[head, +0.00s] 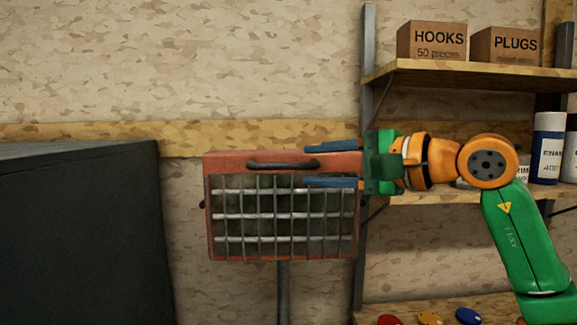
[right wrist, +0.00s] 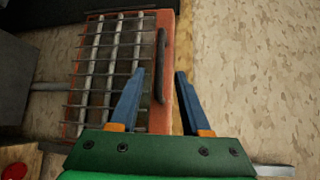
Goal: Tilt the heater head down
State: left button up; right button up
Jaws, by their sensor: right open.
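The heater head (head: 232,251) is a red-orange box with a wire grille over pale bars, on a grey pole (head: 284,290). It faces me and looks nearly upright. A black handle (head: 272,164) runs along its top front edge. My right gripper (head: 306,164) comes in from the right, open, with one blue finger above the handle's right end and one below it. In the right wrist view, the handle (right wrist: 160,62) lies between the two open fingers (right wrist: 160,74), with gaps showing; contact cannot be told. My left gripper is not in view.
A large dark box-like block (head: 80,235) stands at the left. On the right, a wooden shelf (head: 470,75) on a grey post (head: 367,60) carries cardboard boxes (head: 431,40); cans (head: 547,148) stand on the shelf below. The wall above the heater is clear.

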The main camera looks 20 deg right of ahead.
aim_at(289, 166)
jog(key=p+x, duration=0.3)
jog(key=x, duration=0.4)
jog(key=shift+w+a, duration=0.15)
jog(key=shift+w, duration=0.1)
jog(key=shift+s, duration=0.1)
jog(key=shift+s, duration=0.1)
grip_shut()
dwell(0.8)
